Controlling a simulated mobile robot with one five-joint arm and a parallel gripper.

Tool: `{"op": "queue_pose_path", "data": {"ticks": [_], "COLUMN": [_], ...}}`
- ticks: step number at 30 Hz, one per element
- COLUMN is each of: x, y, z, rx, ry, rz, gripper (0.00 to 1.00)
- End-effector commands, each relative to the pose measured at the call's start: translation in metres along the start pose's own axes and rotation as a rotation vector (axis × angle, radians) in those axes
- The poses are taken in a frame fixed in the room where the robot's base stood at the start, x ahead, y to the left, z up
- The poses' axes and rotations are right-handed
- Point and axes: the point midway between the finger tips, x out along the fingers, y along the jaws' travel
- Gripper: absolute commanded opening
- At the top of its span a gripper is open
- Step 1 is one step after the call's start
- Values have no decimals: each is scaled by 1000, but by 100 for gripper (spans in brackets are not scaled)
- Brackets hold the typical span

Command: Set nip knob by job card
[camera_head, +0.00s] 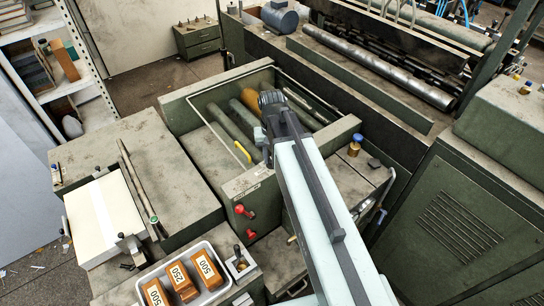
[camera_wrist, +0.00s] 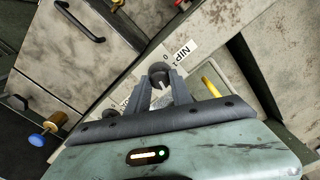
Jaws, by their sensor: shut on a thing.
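The nip knob (camera_wrist: 158,70) is a dark round knob with a pale pointer line, seen in the wrist view. It sits at a white label (camera_wrist: 182,52) reading "NIP", with a "0" mark beside it. My gripper (camera_wrist: 161,82) has its two grey fingers closed on the knob's sides. In the head view my arm covers the nip knob and the fingertips. I cannot make out a job card in either view.
A grey tray (camera_head: 222,292) holds blocks marked 500 and 250 at the bottom. Red-handled knobs (camera_head: 243,211) stick out left of my arm. A blue-capped brass fitting (camera_head: 355,146) stands to its right. An open bin (camera_head: 196,98) with rollers lies behind.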

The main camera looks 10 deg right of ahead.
Motion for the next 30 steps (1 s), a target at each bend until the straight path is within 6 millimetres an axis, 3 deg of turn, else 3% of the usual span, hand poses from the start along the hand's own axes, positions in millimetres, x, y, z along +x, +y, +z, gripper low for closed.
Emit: {"op": "queue_pose_path", "data": {"ticks": [18, 30], "x": [0, 0], "y": [1, 2], "z": [0, 0], "rx": [-578, -855], "ry": [1, 1], "rz": [-1, 0], "gripper": [0, 0]}}
